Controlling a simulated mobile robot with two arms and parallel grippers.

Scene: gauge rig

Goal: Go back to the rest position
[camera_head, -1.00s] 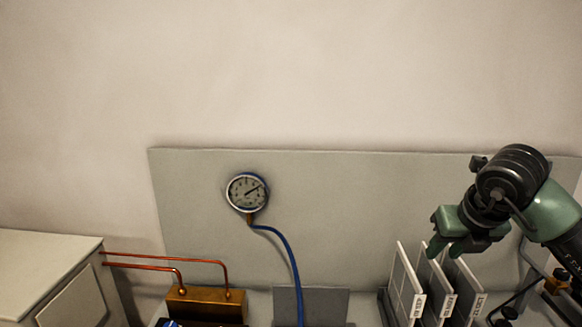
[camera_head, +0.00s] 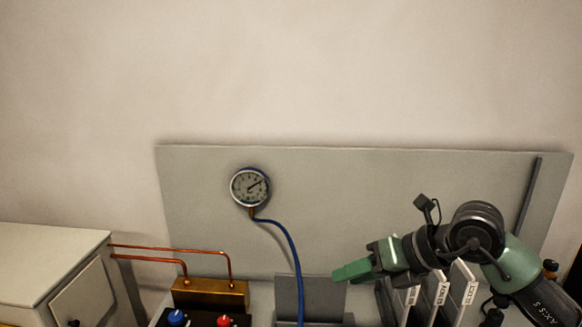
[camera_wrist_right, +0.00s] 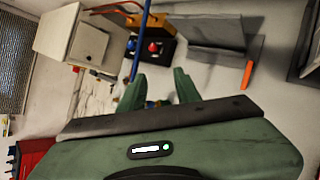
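My right gripper (camera_head: 346,271) is at the lower right of the head view, pointing left. It is in front of the grey back panel (camera_head: 400,190), near the upright grey plate (camera_head: 312,298). In the right wrist view its two green fingers (camera_wrist_right: 158,88) stand apart with nothing visible held between them. My left arm and gripper are not in view. The round gauge (camera_head: 250,187) is on the panel, up and left of the right gripper, with a blue hose (camera_head: 291,245) running down from it.
Several upright labelled plates (camera_head: 441,295) stand just below my right forearm. A brass block (camera_head: 210,293) with copper pipes, a blue knob (camera_head: 177,318) and a red knob (camera_head: 223,321) is lower left. A pale cabinet (camera_head: 45,262) stands at far left. An orange strip (camera_wrist_right: 247,73) shows in the wrist view.

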